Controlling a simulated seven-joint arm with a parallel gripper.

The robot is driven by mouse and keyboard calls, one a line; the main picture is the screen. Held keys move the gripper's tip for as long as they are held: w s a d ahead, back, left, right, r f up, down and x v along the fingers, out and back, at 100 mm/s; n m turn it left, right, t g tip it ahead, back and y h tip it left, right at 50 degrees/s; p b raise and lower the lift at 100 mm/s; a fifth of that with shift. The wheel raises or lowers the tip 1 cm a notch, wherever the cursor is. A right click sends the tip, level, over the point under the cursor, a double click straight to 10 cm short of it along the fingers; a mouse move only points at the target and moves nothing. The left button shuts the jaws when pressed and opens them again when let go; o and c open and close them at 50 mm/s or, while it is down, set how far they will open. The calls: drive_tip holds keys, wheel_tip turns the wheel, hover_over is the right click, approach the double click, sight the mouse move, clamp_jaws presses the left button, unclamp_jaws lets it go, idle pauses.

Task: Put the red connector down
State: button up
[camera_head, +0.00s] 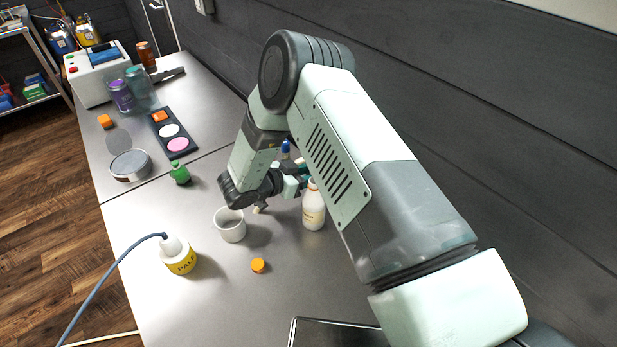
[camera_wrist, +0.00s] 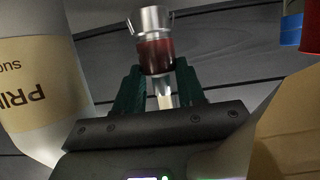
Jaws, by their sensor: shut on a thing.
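In the wrist view, the red connector (camera_wrist: 156,58) has a dark red band and a shiny metal top with small side clips. It sits between the two dark green fingers of my gripper (camera_wrist: 158,84), which are shut on it. A clear and pale lower part shows between the fingers. In the head view, my gripper (camera_head: 293,184) is low over the steel bench, beside a white bottle, and I cannot make out the connector there. Whether the connector touches any surface is not clear.
The white labelled bottle (camera_head: 313,208) stands close to my gripper. A white cup (camera_head: 230,226), an orange cap (camera_head: 258,265) and a yellow-labelled container (camera_head: 179,257) with a blue hose are nearby. Blue and red items (camera_wrist: 303,32) show in the wrist view. The front bench is mostly clear.

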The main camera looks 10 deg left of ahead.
drive_tip(key=shift+f, duration=0.6)
drive_tip(key=shift+f, duration=0.1)
drive_tip(key=o, duration=1.1)
drive_tip(key=shift+o, duration=0.2)
